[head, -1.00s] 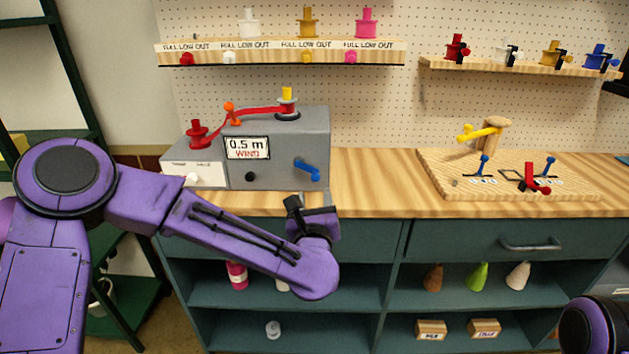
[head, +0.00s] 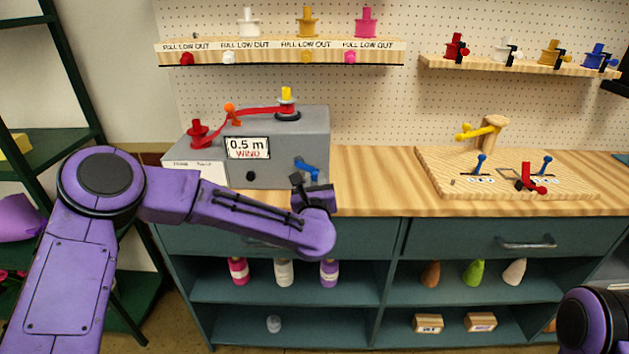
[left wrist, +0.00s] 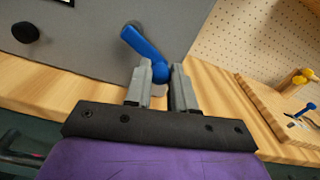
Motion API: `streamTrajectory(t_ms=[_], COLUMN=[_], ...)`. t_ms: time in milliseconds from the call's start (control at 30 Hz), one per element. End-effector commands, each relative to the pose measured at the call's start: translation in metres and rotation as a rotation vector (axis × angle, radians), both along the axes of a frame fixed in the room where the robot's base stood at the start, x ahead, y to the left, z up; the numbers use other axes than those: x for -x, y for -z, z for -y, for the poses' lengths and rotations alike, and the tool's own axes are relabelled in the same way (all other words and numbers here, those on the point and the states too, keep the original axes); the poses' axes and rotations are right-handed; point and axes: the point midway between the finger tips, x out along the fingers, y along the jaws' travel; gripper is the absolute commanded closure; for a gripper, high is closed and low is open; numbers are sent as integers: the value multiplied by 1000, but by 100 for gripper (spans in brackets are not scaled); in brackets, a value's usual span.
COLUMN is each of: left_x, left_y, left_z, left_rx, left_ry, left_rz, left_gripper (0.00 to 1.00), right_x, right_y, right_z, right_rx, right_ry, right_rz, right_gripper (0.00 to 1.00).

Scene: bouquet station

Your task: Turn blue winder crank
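The blue winder crank (head: 307,168) is on the front of the grey winder box (head: 285,150), right of a black knob. Its arm slants down to the right and ends in a round blue knob. In the left wrist view the crank (left wrist: 143,47) reaches down to the gripper, and its knob shows between the fingertips. My left gripper (head: 312,188) is just below the crank's lower end; in the left wrist view its fingers (left wrist: 161,78) are apart, with gaps beside the knob. Whether either finger touches it I cannot tell. My right gripper is out of view.
A red ribbon (head: 255,110) runs from a red spool (head: 197,134) to the winder top. A display (head: 247,148) reads 0.5 m WIND. A wooden board (head: 440,165) with levers lies right on the counter; the counter between (head: 375,185) is clear.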

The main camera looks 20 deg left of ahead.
Motion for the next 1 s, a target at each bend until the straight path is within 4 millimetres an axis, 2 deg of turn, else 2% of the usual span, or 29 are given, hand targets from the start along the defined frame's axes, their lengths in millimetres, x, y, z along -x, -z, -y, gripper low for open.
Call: streamTrajectory(t_ms=[367, 700, 1000], left_x=[1, 3, 6], left_y=[6, 17, 24], left_z=[-2, -10, -20], left_rx=[-95, -368, -643], left_ry=[0, 0, 0], left_rz=[-26, -105, -185], left_gripper=[100, 100, 100], right_x=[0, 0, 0], right_y=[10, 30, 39], right_z=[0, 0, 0], right_rx=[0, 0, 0], right_ry=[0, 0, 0], right_rz=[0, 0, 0], right_gripper=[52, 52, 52])
